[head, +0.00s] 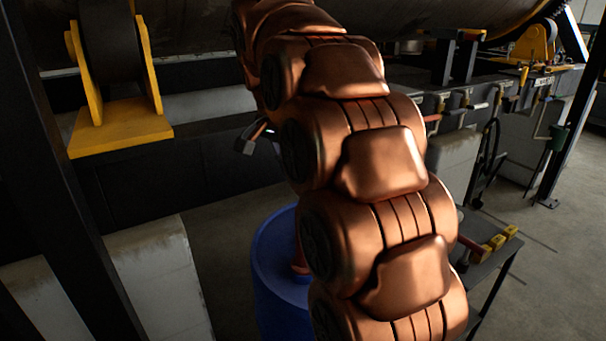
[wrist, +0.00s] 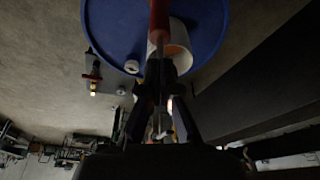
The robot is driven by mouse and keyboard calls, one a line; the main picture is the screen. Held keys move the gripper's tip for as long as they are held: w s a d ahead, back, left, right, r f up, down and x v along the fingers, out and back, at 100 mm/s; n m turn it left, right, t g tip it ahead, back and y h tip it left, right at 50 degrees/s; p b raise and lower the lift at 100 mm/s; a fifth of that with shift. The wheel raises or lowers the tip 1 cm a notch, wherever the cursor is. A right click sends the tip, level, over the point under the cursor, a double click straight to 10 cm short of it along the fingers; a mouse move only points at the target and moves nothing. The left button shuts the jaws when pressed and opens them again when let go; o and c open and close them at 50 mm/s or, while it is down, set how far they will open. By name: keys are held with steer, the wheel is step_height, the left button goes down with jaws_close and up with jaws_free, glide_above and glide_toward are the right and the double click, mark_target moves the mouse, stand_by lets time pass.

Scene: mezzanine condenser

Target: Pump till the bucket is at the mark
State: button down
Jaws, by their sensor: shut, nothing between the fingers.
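The blue drum (head: 268,268) stands on the floor, partly hidden behind my arm in the head view. Its round blue top (wrist: 112,30) fills the upper part of the wrist view. A red pump part (wrist: 159,18) runs over the drum in the wrist view; a bit of red (head: 299,266) also shows in the head view. A whitish round vessel (wrist: 181,42), seemingly the bucket, shows behind the fingers; its level and mark cannot be made out. My gripper (wrist: 159,68) is shut and empty, its tips close in front of the pump shaft; touching cannot be told.
A grey bench (head: 487,262) with yellow fittings stands right of my arm. A yellow bracket (head: 122,125) and large machine stand at left. A dark post (head: 574,125) rises at right. Open floor (head: 545,265) lies at the lower right.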

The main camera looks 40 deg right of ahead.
steer(key=v, duration=0.6)
steer(key=shift+a+r, duration=0.1)
stand_by(1.2)
steer(key=s+a+f+n+g+y, duration=0.1)
steer(key=s+a+f+n, duration=0.3)
steer(key=s+f, duration=0.4)
steer(key=s+a+f+n+g, duration=0.1)
steer(key=s+a+f+n, duration=0.4)
steer(key=s+f, duration=0.4)
steer(key=s+a+f+n+y, duration=0.1)
steer(key=s+a+f+n, duration=0.4)
steer(key=s+f, duration=0.4)
steer(key=s+a, duration=0.1)
steer(key=s, duration=0.1)
steer(key=shift+s+a+f+g+y, duration=0.2)
steer(key=shift+s+a+g+y, duration=0.1)
steer(key=shift+g, duration=0.1)
steer(key=shift+d, duration=0.15)
